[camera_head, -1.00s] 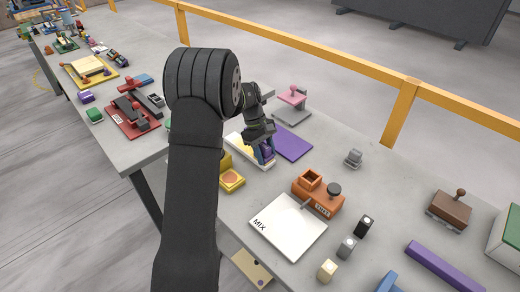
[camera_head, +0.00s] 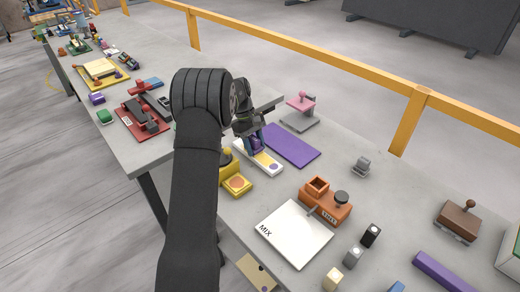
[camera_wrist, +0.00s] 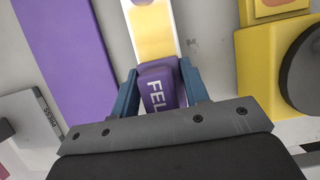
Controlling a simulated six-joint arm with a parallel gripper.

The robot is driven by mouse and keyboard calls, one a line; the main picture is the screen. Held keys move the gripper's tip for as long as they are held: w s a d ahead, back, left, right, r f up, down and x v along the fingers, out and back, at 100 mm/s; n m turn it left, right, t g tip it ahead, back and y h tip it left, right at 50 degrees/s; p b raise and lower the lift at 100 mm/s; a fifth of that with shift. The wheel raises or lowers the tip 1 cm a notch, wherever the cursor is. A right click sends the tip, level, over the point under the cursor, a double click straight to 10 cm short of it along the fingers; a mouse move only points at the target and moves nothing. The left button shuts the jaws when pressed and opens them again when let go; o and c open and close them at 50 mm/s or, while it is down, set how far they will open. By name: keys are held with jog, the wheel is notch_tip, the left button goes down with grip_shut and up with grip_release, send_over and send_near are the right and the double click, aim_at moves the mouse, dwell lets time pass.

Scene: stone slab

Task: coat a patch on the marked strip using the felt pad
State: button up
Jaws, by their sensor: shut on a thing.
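The white strip (camera_head: 237,148) lies on the slab with a yellow area along its middle and a purple dot near its right end. My gripper (camera_head: 257,140) is shut on the purple felt pad (camera_head: 257,146) over the far-left part of the strip. In the wrist view, my gripper (camera_wrist: 160,85) has blue fingers on both sides of the felt pad (camera_wrist: 160,88), whose label is partly hidden. The yellow band on the strip (camera_wrist: 153,45) runs out from under the pad. I cannot tell whether the pad touches the strip.
A purple sheet (camera_head: 290,147) lies just right of the strip. A yellow block with an orange disc (camera_head: 237,184) stands close in front. A pink-handled stamp (camera_head: 302,103) stands behind. An orange holder (camera_head: 325,205) and a white MIX board (camera_head: 293,235) are to the right.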

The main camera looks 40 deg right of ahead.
jog(key=shift+w, duration=3.1)
notch_tip(320, 180, up, 8)
jog(key=w+a+f+n, duration=0.1)
jog(key=w+a, duration=0.3)
jog(key=a, duration=0.9)
jog(key=w+a+n+h, duration=0.1)
jog(key=w+a, duration=0.3)
jog(key=a, duration=1)
jog(key=w+a+f+n, duration=0.1)
jog(key=w+a, duration=0.3)
jog(key=a, duration=0.9)
jog(key=s+a+f, duration=0.3)
jog(key=a+f, duration=0.2)
jog(key=a, duration=0.4)
jog(key=s+f+m, duration=0.1)
jog(key=s+f, duration=0.2)
jog(key=f, duration=0.2)
jog(key=s+a+f+m+y, duration=0.1)
jog(key=s+f+m, duration=0.1)
jog(key=f, duration=0.4)
jog(key=shift+s, duration=0.65)
